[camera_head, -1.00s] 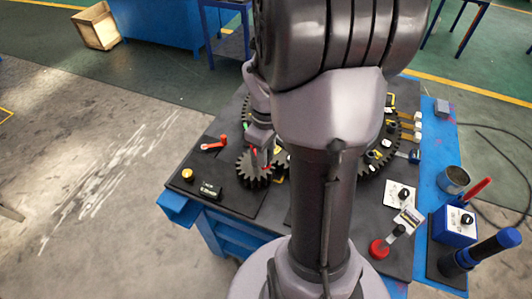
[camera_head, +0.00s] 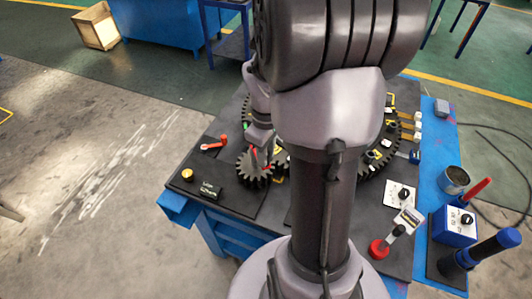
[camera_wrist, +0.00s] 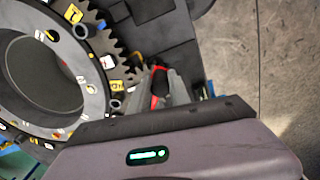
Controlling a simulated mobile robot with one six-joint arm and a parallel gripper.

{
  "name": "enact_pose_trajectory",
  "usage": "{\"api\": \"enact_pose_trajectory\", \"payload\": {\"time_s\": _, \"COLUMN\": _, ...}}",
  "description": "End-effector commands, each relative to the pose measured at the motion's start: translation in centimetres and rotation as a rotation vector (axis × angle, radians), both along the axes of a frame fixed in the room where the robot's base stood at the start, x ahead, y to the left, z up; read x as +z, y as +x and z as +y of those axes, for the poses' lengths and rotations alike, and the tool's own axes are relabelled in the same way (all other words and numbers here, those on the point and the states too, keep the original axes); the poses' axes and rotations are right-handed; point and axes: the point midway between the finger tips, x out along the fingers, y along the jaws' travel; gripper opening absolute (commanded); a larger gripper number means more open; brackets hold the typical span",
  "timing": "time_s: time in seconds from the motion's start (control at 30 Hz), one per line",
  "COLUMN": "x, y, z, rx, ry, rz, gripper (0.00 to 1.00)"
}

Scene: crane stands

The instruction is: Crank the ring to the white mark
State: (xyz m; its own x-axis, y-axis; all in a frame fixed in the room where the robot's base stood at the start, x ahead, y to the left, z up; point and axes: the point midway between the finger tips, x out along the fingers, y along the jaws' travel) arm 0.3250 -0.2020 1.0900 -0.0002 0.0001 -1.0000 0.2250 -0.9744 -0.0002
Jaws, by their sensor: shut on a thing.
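The large dark toothed ring (camera_head: 391,134) lies flat on the bench, mostly hidden behind my arm in the head view. In the wrist view the ring (camera_wrist: 94,84) fills the left, with yellow and white tags around it. I cannot tell which tag or line is the white mark. A small dark gear (camera_head: 250,172) sits at the left of the ring. My gripper (camera_head: 262,155) is over this gear, shut on the red crank handle. The wrist view shows the red handle (camera_wrist: 158,82) between the fingers of my gripper (camera_wrist: 165,92).
A separate red lever (camera_head: 214,143), a yellow button (camera_head: 187,174) and a small black label block (camera_head: 208,191) stand left of the gear. A red knob (camera_head: 378,248), a blue switch box (camera_head: 455,224) and a metal cup (camera_head: 454,180) are at the right.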

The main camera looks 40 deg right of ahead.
Motion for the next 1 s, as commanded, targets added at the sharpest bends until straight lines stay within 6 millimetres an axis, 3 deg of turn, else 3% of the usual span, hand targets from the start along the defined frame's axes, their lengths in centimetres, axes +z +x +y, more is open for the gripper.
{"api": "enact_pose_trajectory", "payload": {"time_s": 0.63, "x": 0.2, "y": -0.2, "z": -0.6, "rx": 0.072, "ry": -0.001, "rz": 0.000, "gripper": 0.00}}
{"api": "enact_pose_trajectory", "payload": {"time_s": 1.0, "x": 0.4, "y": -0.5, "z": -2.9, "rx": 0.350, "ry": -0.001, "rz": 0.001, "gripper": 0.00}}
